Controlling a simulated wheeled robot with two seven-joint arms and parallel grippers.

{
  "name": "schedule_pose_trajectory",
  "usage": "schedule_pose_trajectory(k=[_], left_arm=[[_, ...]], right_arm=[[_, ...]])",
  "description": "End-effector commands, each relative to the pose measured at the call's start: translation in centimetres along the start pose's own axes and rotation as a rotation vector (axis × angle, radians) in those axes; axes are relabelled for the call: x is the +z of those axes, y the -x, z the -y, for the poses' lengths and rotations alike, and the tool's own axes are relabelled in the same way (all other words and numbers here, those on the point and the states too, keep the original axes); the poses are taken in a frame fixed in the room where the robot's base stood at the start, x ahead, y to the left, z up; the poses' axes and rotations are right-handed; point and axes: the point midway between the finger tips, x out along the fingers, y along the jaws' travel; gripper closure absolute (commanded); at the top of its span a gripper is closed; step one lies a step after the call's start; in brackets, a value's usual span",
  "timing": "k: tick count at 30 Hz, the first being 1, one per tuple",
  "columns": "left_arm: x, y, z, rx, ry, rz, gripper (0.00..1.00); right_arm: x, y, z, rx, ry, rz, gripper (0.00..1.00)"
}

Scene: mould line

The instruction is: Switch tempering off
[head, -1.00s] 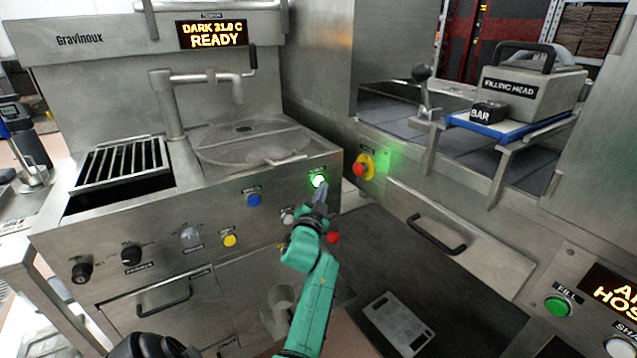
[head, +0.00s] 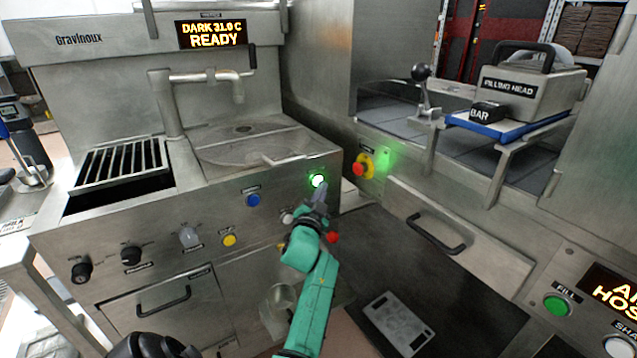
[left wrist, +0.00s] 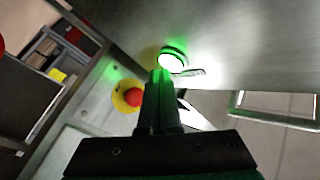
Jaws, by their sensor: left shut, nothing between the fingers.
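The tempering machine (head: 110,235) stands at the left with a display (head: 211,34) reading "DARK 31.0 C READY". A lit green-white button (head: 318,181) is on the right end of its front panel; its label is too small to read. It also shows lit in the left wrist view (left wrist: 173,60). My left gripper (head: 320,192) is shut and empty, its tips just below and in front of the lit button. In the left wrist view my fingers (left wrist: 161,78) point at the button's lower edge; I cannot tell whether they touch.
A red-and-yellow emergency stop (head: 363,166) is to the right. A mould (head: 399,323) lies on the dark surface below.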

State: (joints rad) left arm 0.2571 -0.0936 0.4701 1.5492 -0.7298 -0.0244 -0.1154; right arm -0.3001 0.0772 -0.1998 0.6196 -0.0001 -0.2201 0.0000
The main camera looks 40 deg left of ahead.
Motion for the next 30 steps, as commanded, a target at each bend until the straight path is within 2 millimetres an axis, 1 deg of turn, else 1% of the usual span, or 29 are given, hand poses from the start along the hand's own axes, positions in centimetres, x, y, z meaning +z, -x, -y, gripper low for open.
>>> schedule_pose_trajectory(k=[13, 21, 30], left_arm=[[0.02, -0.03, 0.02, 0.000, 0.000, 0.000, 1.00], [0.46, -0.64, 0.49, 0.000, 0.000, 0.000, 1.00], [0.38, -0.50, 0.38, 0.000, 0.001, 0.000, 1.00]], right_arm=[[0.02, 0.00, 0.02, 0.000, 0.001, 0.000, 0.50], [0.03, -0.01, -0.08, 0.001, 0.001, 0.000, 0.50], [0.05, 0.01, -0.26, 0.003, 0.002, 0.001, 0.50]])
